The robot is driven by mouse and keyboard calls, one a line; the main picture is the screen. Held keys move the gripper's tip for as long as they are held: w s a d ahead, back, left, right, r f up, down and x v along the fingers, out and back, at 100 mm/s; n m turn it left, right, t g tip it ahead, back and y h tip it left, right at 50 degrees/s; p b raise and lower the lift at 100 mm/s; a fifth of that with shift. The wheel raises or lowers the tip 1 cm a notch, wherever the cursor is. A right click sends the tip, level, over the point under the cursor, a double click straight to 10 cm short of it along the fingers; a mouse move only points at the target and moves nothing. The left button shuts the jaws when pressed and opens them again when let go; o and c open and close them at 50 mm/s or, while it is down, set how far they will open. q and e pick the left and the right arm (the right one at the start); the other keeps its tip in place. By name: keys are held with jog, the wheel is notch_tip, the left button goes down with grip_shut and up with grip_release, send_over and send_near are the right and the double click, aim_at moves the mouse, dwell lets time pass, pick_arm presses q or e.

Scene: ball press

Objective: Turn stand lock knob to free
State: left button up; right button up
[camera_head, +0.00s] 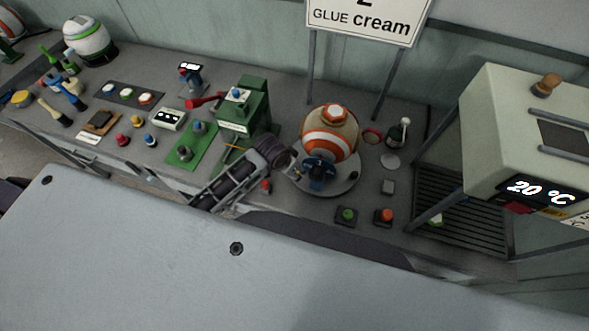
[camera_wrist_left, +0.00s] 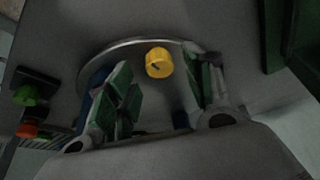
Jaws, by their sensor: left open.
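The yellow lock knob (camera_wrist_left: 158,63) has a dark pointer line on its face and shows in the left wrist view at the round stand (camera_wrist_left: 133,42). My left gripper (camera_wrist_left: 163,76) is open, its green-padded fingers on either side of the knob, with visible gaps; I cannot tell how far the tips are from it in depth. In the head view my left gripper (camera_head: 291,161) is at the left side of the stand (camera_head: 345,184), which carries an orange and white ball (camera_head: 330,136). The knob cannot be made out there. My right gripper is not in view.
A green press (camera_head: 243,112) stands just left of the ball. A green button (camera_head: 347,214) and an orange-red button (camera_head: 385,215) are in front of the stand. A white heater box (camera_head: 500,130) reading 20 °C is at right. Tools and parts fill the bench's left.

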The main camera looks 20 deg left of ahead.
pick_arm(q)
jog(key=v, duration=0.9)
jog(key=shift+r, duration=0.3)
jog(key=shift+s, duration=0.2)
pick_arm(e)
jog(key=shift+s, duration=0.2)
